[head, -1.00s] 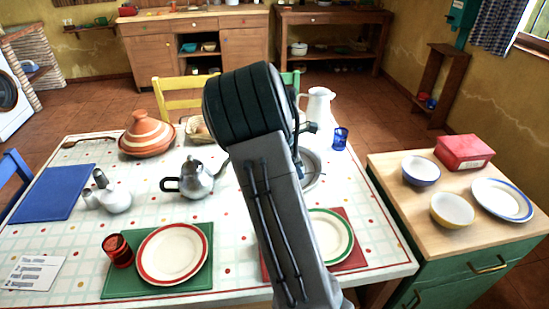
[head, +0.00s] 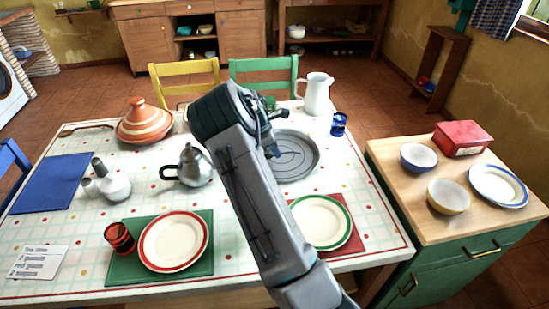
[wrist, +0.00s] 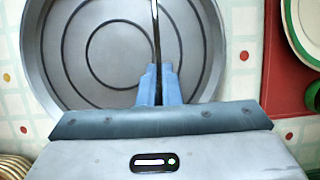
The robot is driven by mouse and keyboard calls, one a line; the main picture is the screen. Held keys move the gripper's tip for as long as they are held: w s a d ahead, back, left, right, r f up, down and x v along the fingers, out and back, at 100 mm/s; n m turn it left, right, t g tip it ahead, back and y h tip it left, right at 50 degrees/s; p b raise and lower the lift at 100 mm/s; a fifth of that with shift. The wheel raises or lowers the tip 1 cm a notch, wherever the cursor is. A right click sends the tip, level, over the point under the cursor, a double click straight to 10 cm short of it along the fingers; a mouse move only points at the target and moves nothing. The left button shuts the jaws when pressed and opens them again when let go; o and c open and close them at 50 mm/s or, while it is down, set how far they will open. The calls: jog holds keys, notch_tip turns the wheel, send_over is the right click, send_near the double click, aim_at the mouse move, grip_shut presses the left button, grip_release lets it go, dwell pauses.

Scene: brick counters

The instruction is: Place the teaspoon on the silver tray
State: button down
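The silver tray (head: 312,166) is a round grey dish with raised rings, on the table behind the red placemat. It also fills the upper part of the wrist view (wrist: 215,45). My gripper (wrist: 158,80) has its blue fingers closed on a thin dark metal strip, which looks like the teaspoon (wrist: 156,35). The strip points away from the fingers over the tray's inside. Its far end runs out of the picture, and I cannot tell whether it touches the tray. In the head view my arm covers part of the tray, and the teaspoon cannot be made out.
A white jug (head: 316,94) and a blue glass (head: 338,124) stand close behind the tray. A white plate with a green rim (head: 322,222) lies in front. A metal pot (head: 194,166) and a striped tagine (head: 145,124) stand to the left.

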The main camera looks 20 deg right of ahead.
aim_at(279, 165)
jog(key=shift+w+f, duration=0.15)
jog(key=shift+f, duration=2.05)
jog(key=c, duration=1.6)
grip_release()
jog(key=v, duration=1.1)
jog(key=s+a+r+m+t+y, duration=0.1)
jog(key=s+a+r+m+y, duration=0.2)
jog(key=s+r, duration=0.45)
jog(key=s+a+r+m+t, duration=0.1)
jog(key=s+a+m, duration=0.2)
jog(key=s, duration=0.6)
jog(key=s+a+r+m+t+y, duration=0.1)
jog(key=s+a+m, duration=0.3)
jog(key=s, duration=0.5)
jog(key=s+a+r+m+t, duration=0.1)
jog(key=s+a+r+m, duration=0.2)
jog(key=s, duration=0.6)
jog(key=shift+s+a+r+m, duration=0.25)
jog(key=shift+s+a+m, duration=0.15)
jog(key=shift+a+m, duration=0.45)
